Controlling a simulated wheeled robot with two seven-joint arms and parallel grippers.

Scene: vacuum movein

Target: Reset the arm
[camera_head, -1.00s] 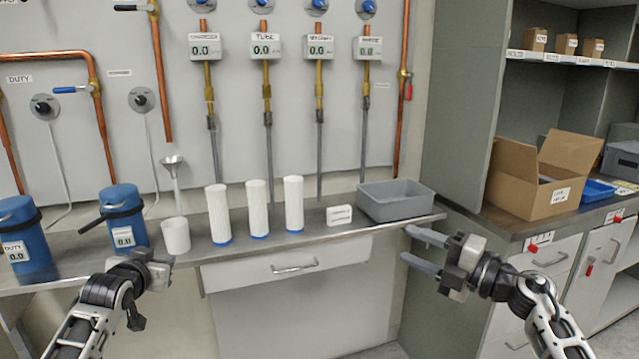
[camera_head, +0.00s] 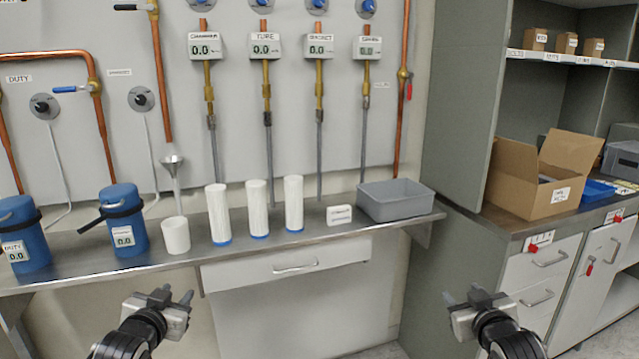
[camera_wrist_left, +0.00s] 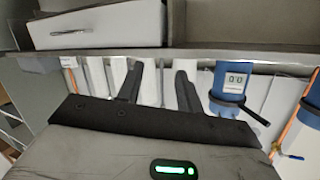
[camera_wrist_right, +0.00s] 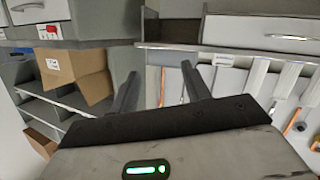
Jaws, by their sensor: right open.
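My left gripper (camera_head: 171,298) is low at the left in the head view, in front of and below the bench edge. Its two fingers stand apart with nothing between them, as the left wrist view also shows (camera_wrist_left: 158,82). My right gripper (camera_head: 460,296) is low at the right in the head view, below the bench's right end. In the right wrist view its fingers (camera_wrist_right: 160,88) are spread and empty. Both grippers are clear of all objects.
The metal bench (camera_head: 100,268) carries blue canisters (camera_head: 124,226), a white cup (camera_head: 176,235), several white cylinders (camera_head: 257,208) and a grey bin (camera_head: 396,199). A cardboard box (camera_head: 535,190) sits on the right counter. Space before the drawer (camera_head: 290,265) is free.

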